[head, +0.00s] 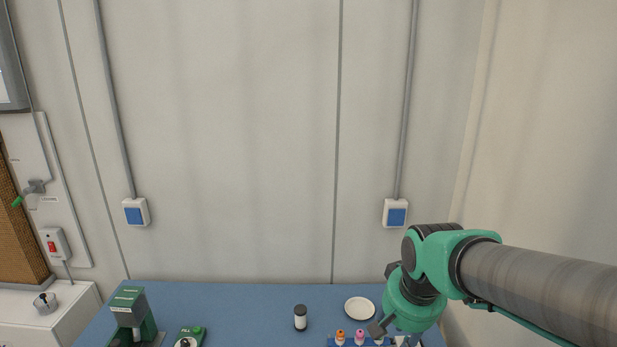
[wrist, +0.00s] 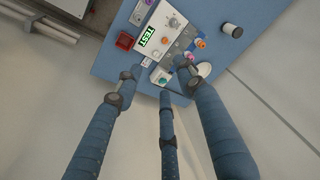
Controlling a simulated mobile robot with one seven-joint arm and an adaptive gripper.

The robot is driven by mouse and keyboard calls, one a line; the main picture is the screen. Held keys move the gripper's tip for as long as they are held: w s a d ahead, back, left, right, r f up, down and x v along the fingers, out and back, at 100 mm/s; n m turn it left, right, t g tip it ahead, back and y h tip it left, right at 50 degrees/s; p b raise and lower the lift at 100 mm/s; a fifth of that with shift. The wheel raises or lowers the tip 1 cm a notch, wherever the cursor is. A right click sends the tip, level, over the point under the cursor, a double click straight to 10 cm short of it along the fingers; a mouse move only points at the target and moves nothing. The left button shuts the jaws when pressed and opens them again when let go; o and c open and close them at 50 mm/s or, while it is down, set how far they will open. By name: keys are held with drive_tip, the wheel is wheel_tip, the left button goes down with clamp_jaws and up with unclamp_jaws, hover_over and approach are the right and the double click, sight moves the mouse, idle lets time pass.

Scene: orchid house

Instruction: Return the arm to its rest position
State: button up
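My arm comes in from the right in the head view, with its green wrist (head: 415,305) over the right end of the blue bench. Much of the gripper is hidden there by the wrist and the lower picture edge. In the wrist view my gripper (wrist: 158,76) has three blue fingers standing apart. I see nothing held between them. The fingers point at the edge of the blue bench top (wrist: 112,66), and I cannot tell their height above it.
The bench holds a black-capped jar (head: 300,318), a white dish (head: 360,308), several small items with coloured tops (head: 360,337), a green device (head: 133,312) and a FILL box (head: 189,337). A TEST panel (wrist: 149,37) lies near the fingers. Walls stand behind and right.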

drive_tip(key=s+d+r+n+t, duration=0.1)
drive_tip(key=s+r, duration=0.1)
drive_tip(key=s, duration=0.5)
drive_tip(key=s+d+r+n+t+b, duration=0.1)
drive_tip(key=s+d+r, duration=0.1)
drive_tip(key=s, duration=0.6)
drive_tip(key=shift+s+r, duration=0.2)
drive_tip(key=shift+r, duration=0.5)
